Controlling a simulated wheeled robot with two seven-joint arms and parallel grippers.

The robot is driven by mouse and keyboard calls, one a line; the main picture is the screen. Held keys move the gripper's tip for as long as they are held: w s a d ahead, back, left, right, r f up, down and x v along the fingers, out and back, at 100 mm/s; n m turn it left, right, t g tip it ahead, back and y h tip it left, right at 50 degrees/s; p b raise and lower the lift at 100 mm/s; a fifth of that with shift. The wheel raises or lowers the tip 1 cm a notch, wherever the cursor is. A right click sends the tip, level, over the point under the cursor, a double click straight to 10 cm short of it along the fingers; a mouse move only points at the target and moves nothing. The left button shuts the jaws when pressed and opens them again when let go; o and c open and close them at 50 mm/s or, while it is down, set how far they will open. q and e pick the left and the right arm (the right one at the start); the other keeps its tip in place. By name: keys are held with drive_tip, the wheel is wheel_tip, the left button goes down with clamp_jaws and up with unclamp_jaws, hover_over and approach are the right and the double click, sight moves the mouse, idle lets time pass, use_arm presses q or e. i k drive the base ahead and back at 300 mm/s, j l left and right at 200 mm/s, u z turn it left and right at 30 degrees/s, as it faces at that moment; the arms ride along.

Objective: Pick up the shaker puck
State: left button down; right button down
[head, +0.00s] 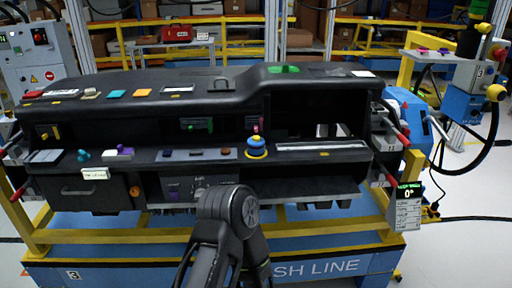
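A round blue piece with a yellow base (256,148) stands on the dashboard's middle ledge, right of centre; it is the most puck-like thing in view, but I cannot tell for sure that it is the shaker puck. One of my dark arms rises from the bottom centre and bends just below the ledge, in front of the dashboard. Neither gripper shows in the head view. Nothing visible touches the blue and yellow piece.
The black dashboard module (120,112) rests on a yellow and blue stand (90,268). Small coloured parts lie on its top and ledge, including a purple piece (118,153) and a green piece (283,69). A wide dark opening (305,115) is right of centre.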

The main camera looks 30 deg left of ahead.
sight(254, 149)
drive_tip(key=i+l+u, duration=0.2)
drive_tip(key=u, duration=0.15)
drive_tip(key=i+l+u, duration=0.2)
drive_tip(key=u, duration=0.2)
drive_tip(key=i+l+u, duration=0.15)
drive_tip(key=l+u, duration=0.2)
drive_tip(key=i+l, duration=0.15)
drive_tip(key=l, duration=0.15)
drive_tip(key=i+l, duration=0.1)
drive_tip(key=l, duration=0.25)
drive_tip(key=i+l+u, duration=0.1)
drive_tip(key=l, duration=0.2)
drive_tip(key=i, duration=0.05)
